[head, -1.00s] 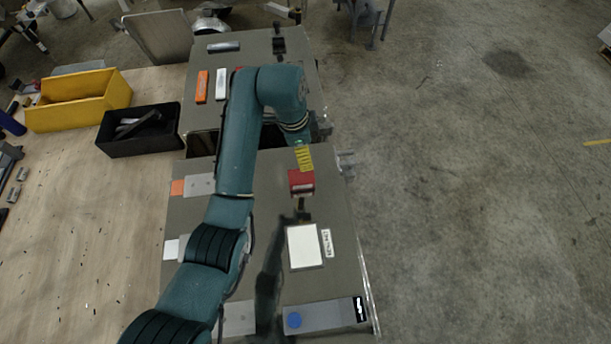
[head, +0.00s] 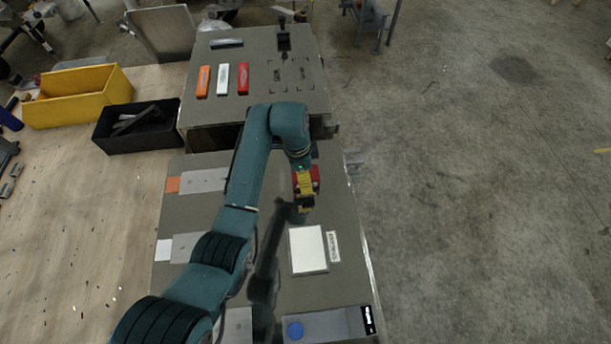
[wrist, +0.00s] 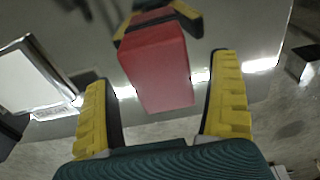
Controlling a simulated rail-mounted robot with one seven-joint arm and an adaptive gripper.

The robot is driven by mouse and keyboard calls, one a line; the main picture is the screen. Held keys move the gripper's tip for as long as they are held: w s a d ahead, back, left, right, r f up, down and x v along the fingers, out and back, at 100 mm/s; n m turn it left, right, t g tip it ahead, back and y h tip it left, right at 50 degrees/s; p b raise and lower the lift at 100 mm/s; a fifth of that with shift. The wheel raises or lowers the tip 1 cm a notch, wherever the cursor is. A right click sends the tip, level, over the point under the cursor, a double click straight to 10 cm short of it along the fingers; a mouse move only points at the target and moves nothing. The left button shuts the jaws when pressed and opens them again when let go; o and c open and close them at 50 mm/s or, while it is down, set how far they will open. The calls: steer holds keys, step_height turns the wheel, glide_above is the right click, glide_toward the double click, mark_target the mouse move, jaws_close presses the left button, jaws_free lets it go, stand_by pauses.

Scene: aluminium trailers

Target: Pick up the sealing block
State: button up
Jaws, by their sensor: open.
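A red block, which I take as the sealing block (head: 315,174), is on the grey trailer bed, partly hidden behind my gripper (head: 305,194) in the head view. In the wrist view the red block (wrist: 160,68) stands between my open yellow fingers, nearer their tip ends. A gap shows between the block and each finger of my gripper (wrist: 163,75). Yellow-and-black pieces also show beyond the block; I cannot tell if they are a reflection. A white panel (head: 308,249) with a small label beside it lies on the bed in front.
A far bed carries orange (head: 203,81), white (head: 222,78) and red (head: 243,79) bars. Yellow (head: 80,105) and black (head: 118,144) bins stand on the wooden table at left. A grey plate with a blue disc (head: 295,331) lies at the near edge. Open floor is at right.

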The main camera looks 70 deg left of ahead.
step_height(320, 180, down, 2)
steer(key=shift+w+f, duration=0.1)
steer(key=shift+w, duration=0.05)
steer(key=c, duration=1.3)
steer(key=shift+c, duration=0.2)
